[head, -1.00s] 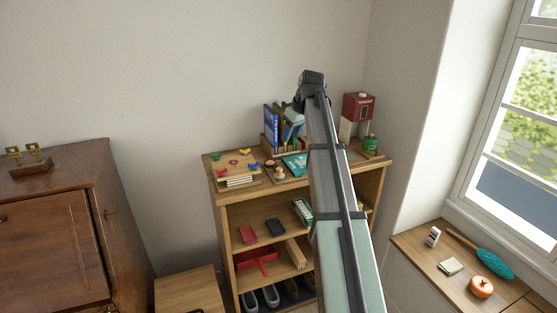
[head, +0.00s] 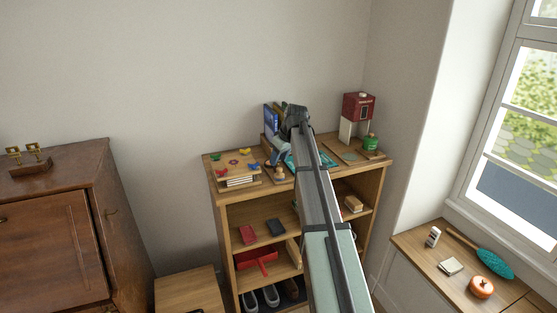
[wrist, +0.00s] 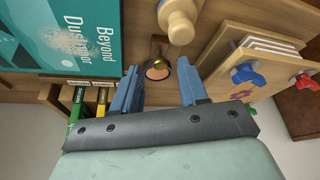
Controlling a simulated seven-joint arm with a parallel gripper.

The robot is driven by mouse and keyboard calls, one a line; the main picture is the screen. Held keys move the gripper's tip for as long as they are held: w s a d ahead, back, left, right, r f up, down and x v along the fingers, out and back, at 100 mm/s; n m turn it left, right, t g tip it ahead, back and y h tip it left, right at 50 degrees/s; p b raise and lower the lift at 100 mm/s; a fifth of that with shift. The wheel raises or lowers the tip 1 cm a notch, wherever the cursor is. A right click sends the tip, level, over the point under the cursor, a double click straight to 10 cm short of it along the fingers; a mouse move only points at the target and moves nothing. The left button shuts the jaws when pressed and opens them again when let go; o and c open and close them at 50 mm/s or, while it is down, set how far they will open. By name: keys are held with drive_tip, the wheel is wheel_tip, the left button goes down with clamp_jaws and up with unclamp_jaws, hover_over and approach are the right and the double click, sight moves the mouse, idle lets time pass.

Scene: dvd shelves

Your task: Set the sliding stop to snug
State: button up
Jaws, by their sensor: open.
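My gripper (wrist: 160,85) is open and empty, its two blue fingers apart. In the head view my gripper (head: 280,153) is low over the left-middle of the shelf top, partly hidden by my arm. A small dark knob with a copper-coloured end (wrist: 158,70) shows between and beyond the fingertips in the wrist view. The wooden rack (head: 267,144) holds an upright blue case (head: 270,118). In the wrist view several cases with green and yellow spines (wrist: 90,100) stand left of the fingers. I cannot pick out the sliding stop or its setting with certainty.
A teal case (wrist: 65,35) lies flat nearby. A pale wooden turned piece (wrist: 180,22) stands close to the fingers. A wooden press with coloured wing nuts (head: 236,168) is to the left. A red-and-white machine (head: 357,115) and green pot (head: 370,143) stand right.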

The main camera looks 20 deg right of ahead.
drive_tip(key=shift+w+a+f, duration=0.1)
drive_tip(key=shift+w+f, duration=0.1)
drive_tip(key=shift+f, duration=0.25)
drive_tip(key=shift+c, duration=0.2)
clamp_jaws()
